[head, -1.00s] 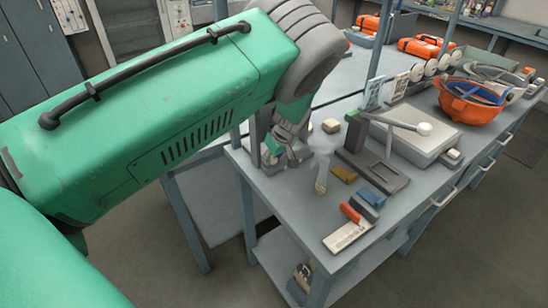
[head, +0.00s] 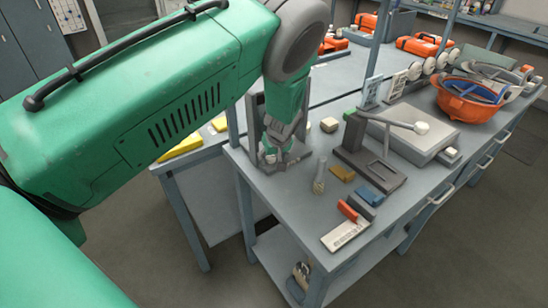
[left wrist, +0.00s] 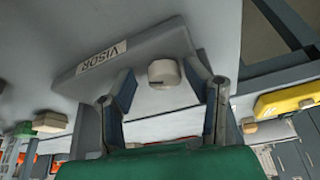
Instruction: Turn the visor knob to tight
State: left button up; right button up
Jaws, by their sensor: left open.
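The visor knob (left wrist: 164,73) is a small pale round knob on a grey panel with a label (left wrist: 103,58) reading VISOR, seen in the left wrist view. My left gripper (left wrist: 168,88) is open, with one finger on each side of the knob and a gap showing on both sides. In the head view my left gripper (head: 273,160) points down at the near left corner of the bench. The knob is hidden there behind the gripper. My right gripper does not show.
The grey bench (head: 285,200) holds a glass vial (head: 319,177), a dark stand (head: 365,160), coloured blocks (head: 370,197) and a white card (head: 345,233) close to the gripper's right. An orange helmet (head: 468,104) lies farther back. Yellow cases (head: 181,146) show behind my arm.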

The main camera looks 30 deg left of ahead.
pick_arm(q)
jog(key=shift+a, duration=0.1)
jog(key=shift+r, duration=0.3)
jog(key=v, duration=0.7)
jog(key=shift+d, duration=0.25)
jog(key=shift+r, duration=0.15)
